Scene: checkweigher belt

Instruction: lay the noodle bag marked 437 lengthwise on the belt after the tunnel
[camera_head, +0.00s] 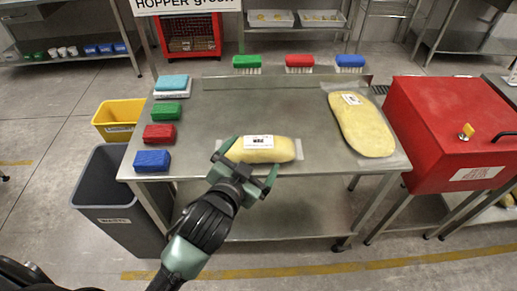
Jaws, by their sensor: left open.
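Two yellow bags with white labels lie on a steel table (300,98). The smaller bag (285,152) lies crosswise near the front edge. The larger bag (365,128) lies at the right end. The label prints are too small to read, so I cannot tell which is marked 437. My right gripper is not in view. No belt can be made out clearly.
A red housing (445,125) with a yellow knob stands right of the table; I cannot tell whether it is the tunnel. Coloured blocks line the table's left side and brushes its back edge. A grey bin (120,217) and yellow bin (120,113) stand left. The table's middle is clear.

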